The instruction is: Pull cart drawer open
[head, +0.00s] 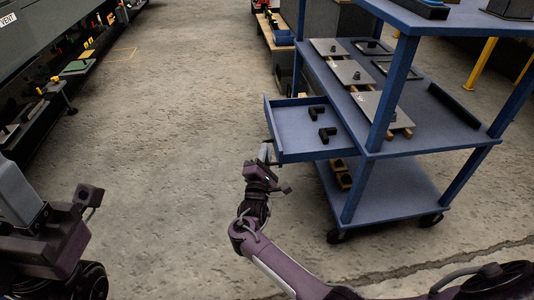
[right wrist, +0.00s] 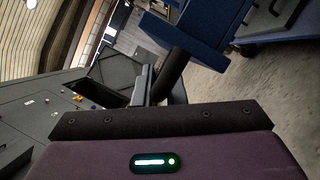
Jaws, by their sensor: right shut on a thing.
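The blue cart (head: 378,148) stands at the right of the head view. Its shallow drawer (head: 291,142) sticks out to the left from under the middle shelf, open, with two black angled parts (head: 326,134) in it. My right gripper (head: 266,154) is at the drawer's outer front edge, shut on the drawer handle; the fingers mostly hide the handle. In the right wrist view the blue drawer (right wrist: 208,20) shows at the top, above a dark bar at the jaws. Part of my left gripper (head: 20,195) shows at the left edge; its fingertips are not clear.
Flat grey plates (head: 349,72) lie on the cart's middle shelf. A lower shelf (head: 385,195) holds small brown blocks (head: 341,174). A dark bench or machine (head: 60,60) lines the far left. The concrete floor (head: 180,120) between it and the cart is clear.

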